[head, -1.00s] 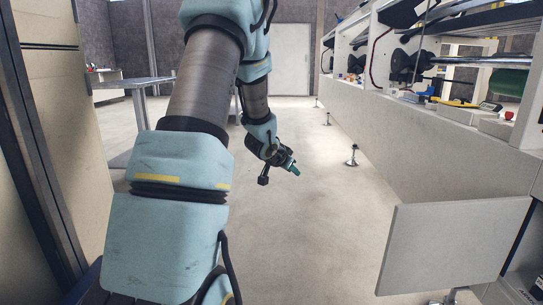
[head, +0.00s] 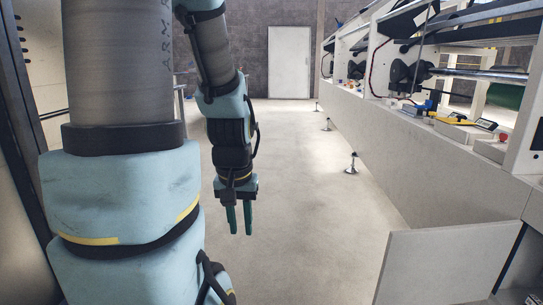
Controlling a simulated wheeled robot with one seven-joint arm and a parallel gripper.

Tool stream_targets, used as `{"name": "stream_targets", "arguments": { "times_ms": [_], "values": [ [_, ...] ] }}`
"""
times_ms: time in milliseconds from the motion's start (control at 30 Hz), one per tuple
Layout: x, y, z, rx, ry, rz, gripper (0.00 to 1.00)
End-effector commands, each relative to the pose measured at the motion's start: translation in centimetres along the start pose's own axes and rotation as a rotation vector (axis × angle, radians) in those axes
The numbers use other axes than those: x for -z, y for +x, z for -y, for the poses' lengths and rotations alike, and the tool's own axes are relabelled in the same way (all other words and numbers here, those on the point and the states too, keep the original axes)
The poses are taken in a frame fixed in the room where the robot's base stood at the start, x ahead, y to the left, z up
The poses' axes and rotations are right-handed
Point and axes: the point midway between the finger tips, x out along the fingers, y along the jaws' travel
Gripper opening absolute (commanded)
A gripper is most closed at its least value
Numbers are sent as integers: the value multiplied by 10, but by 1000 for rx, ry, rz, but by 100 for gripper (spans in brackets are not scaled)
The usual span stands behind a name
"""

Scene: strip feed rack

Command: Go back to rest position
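My gripper (head: 238,219) hangs at the end of my arm, left of the middle in the head view. It points down above the bare floor (head: 300,215). Its two green fingers are apart with a narrow gap between them, and I see nothing held in it. It is well clear of the rack (head: 430,160) on the right. The arm's upper part runs out of the top of the picture.
The rack runs along the right, with a pale panel (head: 440,265) sticking out at its near end. Its metal feet (head: 351,164) stand on the floor. A tall cabinet stands at the left edge. A closed door (head: 289,62) is at the back. The middle floor is free.

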Motion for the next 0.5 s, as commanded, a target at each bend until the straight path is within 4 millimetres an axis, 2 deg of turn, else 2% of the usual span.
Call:
{"name": "stream_targets", "arguments": {
  "times_ms": [33, 500],
  "values": [
    [4, -30, 0, 0, 0, -1, 27],
    [25, -176, -1, 1, 1, -1, 27]
  ]
}}
